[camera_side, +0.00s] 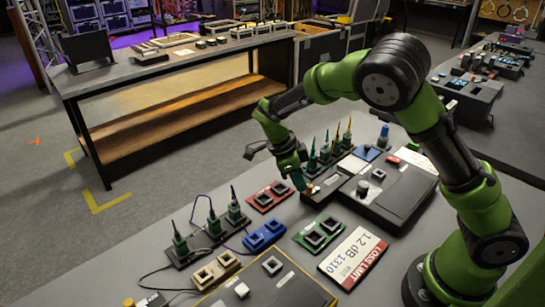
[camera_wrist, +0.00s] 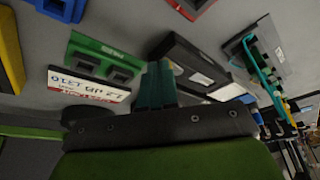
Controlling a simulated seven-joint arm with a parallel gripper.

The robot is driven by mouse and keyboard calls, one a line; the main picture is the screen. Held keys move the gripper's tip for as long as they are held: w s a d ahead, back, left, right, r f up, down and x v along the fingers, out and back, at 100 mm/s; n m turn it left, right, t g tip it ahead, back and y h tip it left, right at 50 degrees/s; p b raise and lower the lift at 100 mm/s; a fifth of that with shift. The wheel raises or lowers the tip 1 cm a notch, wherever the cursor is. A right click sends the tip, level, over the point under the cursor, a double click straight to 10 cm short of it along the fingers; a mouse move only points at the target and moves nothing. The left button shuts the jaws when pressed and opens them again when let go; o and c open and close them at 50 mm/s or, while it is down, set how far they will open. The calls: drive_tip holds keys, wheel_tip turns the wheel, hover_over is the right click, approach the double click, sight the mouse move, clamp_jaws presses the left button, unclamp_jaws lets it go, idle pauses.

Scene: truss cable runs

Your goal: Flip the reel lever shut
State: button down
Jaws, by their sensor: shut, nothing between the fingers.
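My gripper (camera_side: 306,186) points down beside the left end of a low black box (camera_side: 395,192) in the side view. In the wrist view its teal fingers (camera_wrist: 157,86) are together with nothing between them. A black box with a white label also shows in the wrist view (camera_wrist: 180,55), just past the fingertips. I cannot make out a reel lever or tell its position. Whether the fingertips touch the box is unclear.
A green two-socket block (camera_side: 319,232), a red one (camera_side: 269,196) and a blue one (camera_side: 265,235) lie nearby. A LOSS LIMIT sign (camera_side: 353,258) lies in front. Upright connectors on a rack (camera_side: 330,150) stand close behind my gripper. Another connector rack (camera_side: 208,230) with loose cables stands left.

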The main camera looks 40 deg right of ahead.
drive_tip(key=shift+s+a+n+t+h, duration=0.15)
drive_tip(key=shift+s+n+t, duration=0.15)
drive_tip(key=shift+s+n, duration=0.45)
drive_tip(key=shift+s+d+n+t+h, duration=0.15)
drive_tip(key=shift+s+n+t, duration=0.15)
drive_tip(key=shift+n, duration=0.85)
idle(0.7)
drive_tip(key=shift+s+d+n+t, duration=0.1)
drive_tip(key=shift+s+n+t, duration=0.45)
drive_tip(key=shift+n, duration=0.7)
drive_tip(key=shift+s+d+n+t, duration=0.1)
drive_tip(key=shift+s+n+t, duration=0.4)
drive_tip(key=shift+n, duration=0.75)
idle(0.9)
drive_tip(key=shift+s+d, duration=0.1)
idle(0.3)
drive_tip(key=shift+w+d, duration=0.25)
drive_tip(key=shift+d, duration=0.6)
drive_tip(key=shift+f, duration=0.1)
drive_tip(key=a, duration=0.3)
drive_tip(key=w+a, duration=0.1)
drive_tip(key=a, duration=0.1)
drive_tip(key=shift+a, duration=0.35)
drive_tip(key=v, duration=1)
drive_tip(key=shift+w+r, duration=0.2)
drive_tip(key=shift+w, duration=0.3)
